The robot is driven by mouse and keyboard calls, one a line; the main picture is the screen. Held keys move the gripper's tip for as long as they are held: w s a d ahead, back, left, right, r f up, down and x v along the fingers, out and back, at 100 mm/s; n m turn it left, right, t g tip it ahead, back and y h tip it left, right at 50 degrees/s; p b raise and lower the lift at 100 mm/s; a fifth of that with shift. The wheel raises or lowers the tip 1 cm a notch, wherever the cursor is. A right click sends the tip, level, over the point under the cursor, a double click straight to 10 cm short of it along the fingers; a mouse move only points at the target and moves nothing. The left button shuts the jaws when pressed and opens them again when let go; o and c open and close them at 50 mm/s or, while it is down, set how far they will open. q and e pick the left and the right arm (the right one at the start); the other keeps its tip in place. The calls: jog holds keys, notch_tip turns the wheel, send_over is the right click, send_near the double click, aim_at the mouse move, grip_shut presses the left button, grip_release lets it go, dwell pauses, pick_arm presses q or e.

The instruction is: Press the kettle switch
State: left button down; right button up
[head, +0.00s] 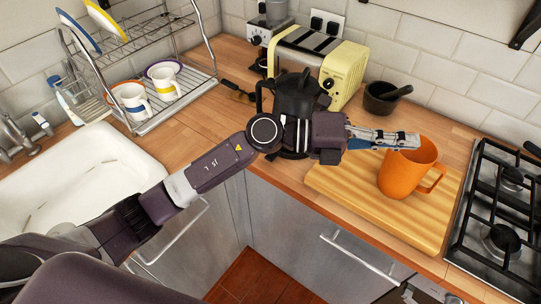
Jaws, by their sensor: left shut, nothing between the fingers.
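The black kettle (296,92) stands on the wood counter in the corner, in front of the cream toaster. My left arm reaches in from the left and its wrist covers the kettle's lower part. I cannot make out the kettle's switch. My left gripper (414,140) is shut and empty, its fingers pointing right, to the right of the kettle. In the picture its fingertips overlap the upper part of the orange mug (404,176); I cannot tell whether they touch. Part of my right gripper (424,291) shows at the bottom right edge, too cut off to judge its fingers.
The mug stands on a wooden board (340,190). The toaster (345,75) and a dark mortar (380,98) are behind. A gas hob (500,215) is at right. A dish rack (185,110) with cups and a white sink (75,165) are at left.

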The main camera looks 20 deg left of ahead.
pick_arm(q)
notch_tip(320, 180, down, 6)
jog(key=a+m+g+y, duration=0.1)
jog(key=m+g+y, duration=0.1)
jog(key=m+y, duration=0.1)
jog(key=y, duration=1.5)
send_near(270, 157)
jog(key=shift+w+a+r, duration=0.25)
jog(key=shift+a+r, duration=0.05)
jog(key=shift+f, duration=0.1)
jog(key=shift+w+d+f+b, duration=0.15)
jog(key=shift+f+b, duration=0.8)
jog(key=shift+f, duration=0.75)
jog(key=shift+w+d+f+b, duration=0.15)
jog(key=shift+f+b, duration=0.8)
jog(key=shift+f, duration=0.75)
jog(key=shift+a, duration=0.1)
